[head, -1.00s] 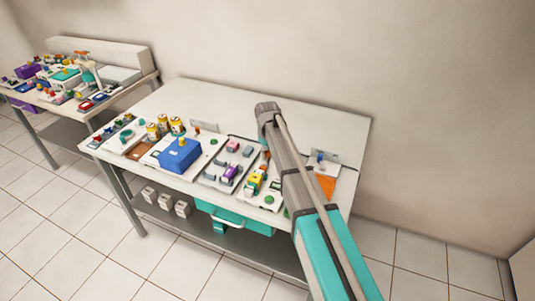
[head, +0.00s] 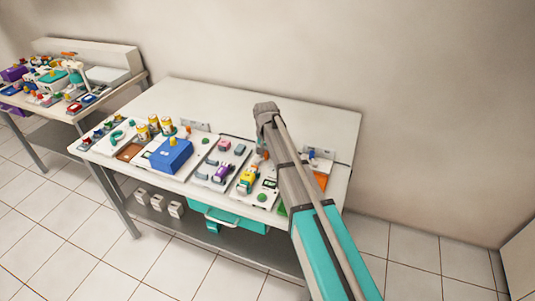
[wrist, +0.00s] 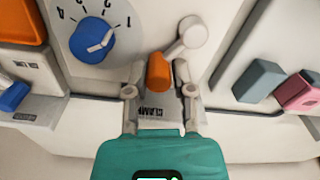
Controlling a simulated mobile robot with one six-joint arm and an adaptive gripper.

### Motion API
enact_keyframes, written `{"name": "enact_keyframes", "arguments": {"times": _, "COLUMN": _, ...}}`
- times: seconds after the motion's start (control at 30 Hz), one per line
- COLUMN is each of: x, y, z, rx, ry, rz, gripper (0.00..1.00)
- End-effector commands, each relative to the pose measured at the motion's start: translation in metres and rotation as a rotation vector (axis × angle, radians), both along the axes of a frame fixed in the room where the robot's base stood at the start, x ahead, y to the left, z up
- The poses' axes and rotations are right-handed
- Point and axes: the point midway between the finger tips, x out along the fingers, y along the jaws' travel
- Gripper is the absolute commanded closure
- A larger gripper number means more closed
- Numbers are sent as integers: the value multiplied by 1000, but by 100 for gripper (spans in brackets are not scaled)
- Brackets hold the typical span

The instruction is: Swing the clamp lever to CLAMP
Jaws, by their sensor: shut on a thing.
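The clamp lever's orange handle (wrist: 158,72) sits between the fingers of my gripper (wrist: 160,76) in the wrist view. My gripper is shut on this handle. A pale link runs from beside the handle up to a round white part (wrist: 193,30). The CLAMP label (wrist: 154,112) lies below the handle, between the fingers and near my teal gripper body. Whether the lever stands at CLAMP cannot be told. In the head view my arm covers most of the lever and the gripper.
A blue dial (wrist: 92,40) with numbers is left of the lever in the wrist view. Grey (wrist: 258,80) and pink (wrist: 299,92) blocks are at the right. In the head view, a blue box (head: 171,154) and yellow-topped jars stand left on the table (head: 240,100); its back is clear.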

Motion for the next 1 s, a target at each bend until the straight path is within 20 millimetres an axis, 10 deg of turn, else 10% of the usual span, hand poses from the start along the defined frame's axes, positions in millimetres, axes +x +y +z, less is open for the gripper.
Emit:
{"name": "enact_keyframes", "arguments": {"times": 0.5, "x": -9, "y": -2, "z": -1, "rx": -4, "ry": 16, "rz": -25, "gripper": 100}}
{"name": "enact_keyframes", "arguments": {"times": 0.53, "x": -9, "y": -2, "z": -1, "rx": -4, "ry": 16, "rz": -25, "gripper": 63}}
{"name": "enact_keyframes", "arguments": {"times": 0.67, "x": -9, "y": -3, "z": -1, "rx": -4, "ry": 17, "rz": -25, "gripper": 39}}
{"name": "enact_keyframes", "arguments": {"times": 1.0, "x": -5, "y": -2, "z": 0, "rx": -3, "ry": 13, "rz": -26, "gripper": 37}}
